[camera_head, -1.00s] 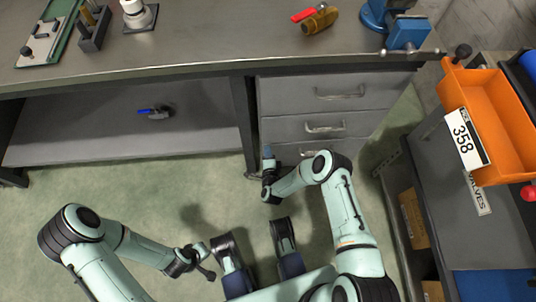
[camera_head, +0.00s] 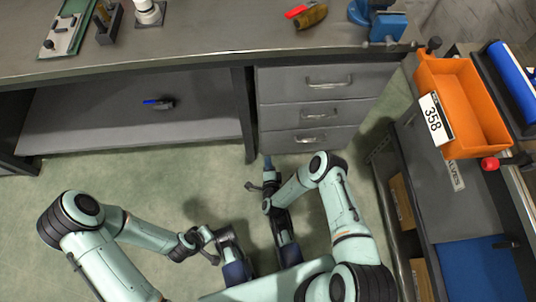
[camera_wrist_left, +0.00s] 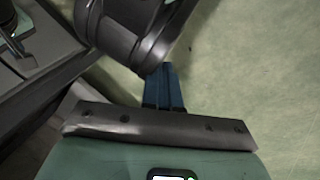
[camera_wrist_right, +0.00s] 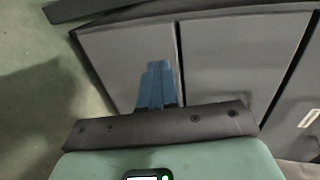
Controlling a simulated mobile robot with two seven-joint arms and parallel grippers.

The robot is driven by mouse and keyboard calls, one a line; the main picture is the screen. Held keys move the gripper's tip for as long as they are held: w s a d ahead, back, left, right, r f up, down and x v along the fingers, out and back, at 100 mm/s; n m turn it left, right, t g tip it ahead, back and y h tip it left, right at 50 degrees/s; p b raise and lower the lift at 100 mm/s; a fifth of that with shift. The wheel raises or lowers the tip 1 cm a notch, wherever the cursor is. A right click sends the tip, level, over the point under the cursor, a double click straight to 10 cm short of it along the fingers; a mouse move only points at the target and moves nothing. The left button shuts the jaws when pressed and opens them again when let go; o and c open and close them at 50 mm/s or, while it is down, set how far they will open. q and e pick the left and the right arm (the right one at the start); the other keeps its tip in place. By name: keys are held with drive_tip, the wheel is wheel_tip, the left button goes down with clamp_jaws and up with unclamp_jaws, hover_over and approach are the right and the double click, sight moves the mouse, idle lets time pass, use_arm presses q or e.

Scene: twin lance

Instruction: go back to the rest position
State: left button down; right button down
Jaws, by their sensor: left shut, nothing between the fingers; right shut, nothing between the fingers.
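My right gripper (camera_head: 267,161) points toward the drawer unit from the floor side, below the lowest drawer in the head view. Its blue fingers (camera_wrist_right: 157,84) are together with nothing between them, in front of grey panels in the right wrist view. My left arm is bent low at the left of the head view, its hand near my base, and its fingertips are hard to make out there. In the left wrist view the left gripper's blue fingers (camera_wrist_left: 164,86) are together and empty over the green floor, beside a dark rounded part of mine.
A grey workbench (camera_head: 200,52) with drawers (camera_head: 305,87) spans the far side. A blue-handled item (camera_head: 158,103) lies on its lower shelf. An orange bin (camera_head: 463,105) marked 358 stands on the right cart. Green floor (camera_head: 120,175) is open between arms and bench.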

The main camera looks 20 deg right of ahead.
use_arm(q)
drive_tip(key=shift+s+d+r, duration=0.25)
drive_tip(key=shift+s+r, duration=0.05)
drive_tip(key=shift+s, duration=0.2)
use_arm(e)
drive_tip(key=shift+s+a+r, duration=0.1)
drive_tip(key=shift+s+a, duration=0.05)
drive_tip(key=shift+s, duration=0.4)
